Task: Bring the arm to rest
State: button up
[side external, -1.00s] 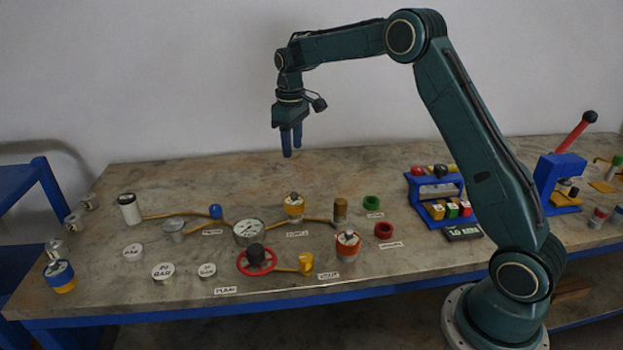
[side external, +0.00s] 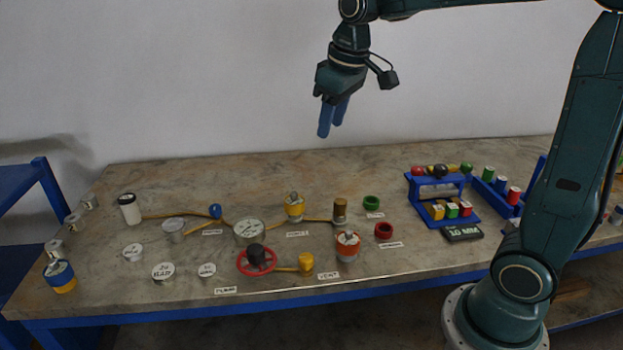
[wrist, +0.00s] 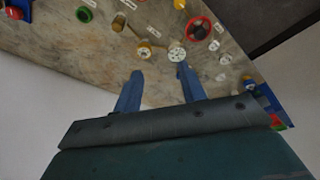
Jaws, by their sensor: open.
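My gripper (side external: 333,118) hangs in the air above the back of the workbench, well clear of everything on it. Its two blue fingers are open with nothing between them. In the wrist view the fingers (wrist: 157,90) stand apart, with the bench top and vessels beyond them. My arm reaches in from the right, its upper part partly outside the side external view.
A blue shelf (side external: 25,205) stands at left. The air around my gripper is free.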

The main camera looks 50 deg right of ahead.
jog(key=s+a+f+t, duration=0.1)
jog(key=s+a, duration=0.1)
jog(key=s, duration=0.7)
jog(key=s+a+f+m+t, duration=0.1)
jog(key=s+a+f, duration=0.1)
jog(key=s, duration=0.8)
jog(key=shift+s+a+f+t, duration=0.2)
jog(key=shift+a+f+t, duration=0.1)
jog(key=shift+t, duration=0.1)
dwell(0.4)
